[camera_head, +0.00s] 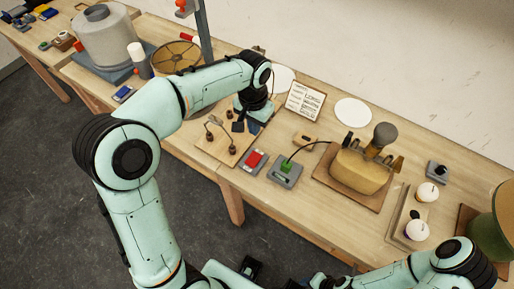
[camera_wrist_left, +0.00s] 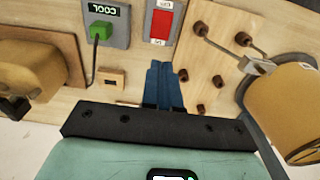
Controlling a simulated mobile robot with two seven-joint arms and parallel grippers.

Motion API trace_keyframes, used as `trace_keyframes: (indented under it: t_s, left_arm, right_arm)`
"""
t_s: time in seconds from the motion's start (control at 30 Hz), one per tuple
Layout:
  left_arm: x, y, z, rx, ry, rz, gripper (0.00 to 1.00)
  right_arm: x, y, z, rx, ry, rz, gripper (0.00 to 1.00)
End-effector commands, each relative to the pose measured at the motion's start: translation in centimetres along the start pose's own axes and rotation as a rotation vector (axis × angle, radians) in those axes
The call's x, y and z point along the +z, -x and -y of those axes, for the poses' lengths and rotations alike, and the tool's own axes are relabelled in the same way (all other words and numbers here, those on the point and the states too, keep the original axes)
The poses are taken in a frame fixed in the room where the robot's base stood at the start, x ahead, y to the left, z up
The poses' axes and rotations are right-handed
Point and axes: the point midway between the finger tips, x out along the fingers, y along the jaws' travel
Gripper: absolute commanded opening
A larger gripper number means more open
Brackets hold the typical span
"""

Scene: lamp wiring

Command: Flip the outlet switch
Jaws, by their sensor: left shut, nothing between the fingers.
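A red rocker switch (camera_head: 253,160) sits on a grey plate on the table; it also shows at the top of the left wrist view (camera_wrist_left: 162,25). Beside it is a grey outlet box (camera_head: 286,170) with a green plug (camera_wrist_left: 100,31), a dark cord and a small display. My left gripper (camera_head: 254,127) is over the table, on the wall side of the switch. In the left wrist view its blue fingers (camera_wrist_left: 163,78) are together and empty, pointing toward the switch with a gap between. My right gripper is not seen; only my right arm shows at bottom right.
A wooden peg board (camera_wrist_left: 207,62) with wired brown knobs is beside the switch. A tan lamp base (camera_head: 360,168) on a board stands on the other side. A small wooden block (camera_wrist_left: 112,78) lies near the outlet. A card (camera_head: 305,100) lies toward the wall.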

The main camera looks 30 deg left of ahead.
Motion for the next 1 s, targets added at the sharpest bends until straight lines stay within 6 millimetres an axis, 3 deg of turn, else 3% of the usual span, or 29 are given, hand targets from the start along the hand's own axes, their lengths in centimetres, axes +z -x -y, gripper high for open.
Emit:
trace_keyframes:
  t_s: [0.27,0.7,1.0]
  left_arm:
    - [0.1,-1.8,0.0,0.000,0.000,0.004,0.00]
    - [0.1,-10.8,0.0,0.001,0.000,0.005,0.00]
    - [0.0,-13.8,0.0,0.001,0.001,0.000,0.00]
  right_arm:
    - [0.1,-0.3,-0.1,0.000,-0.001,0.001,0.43]
    - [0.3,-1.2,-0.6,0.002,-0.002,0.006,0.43]
    - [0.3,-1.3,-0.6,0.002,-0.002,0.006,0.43]
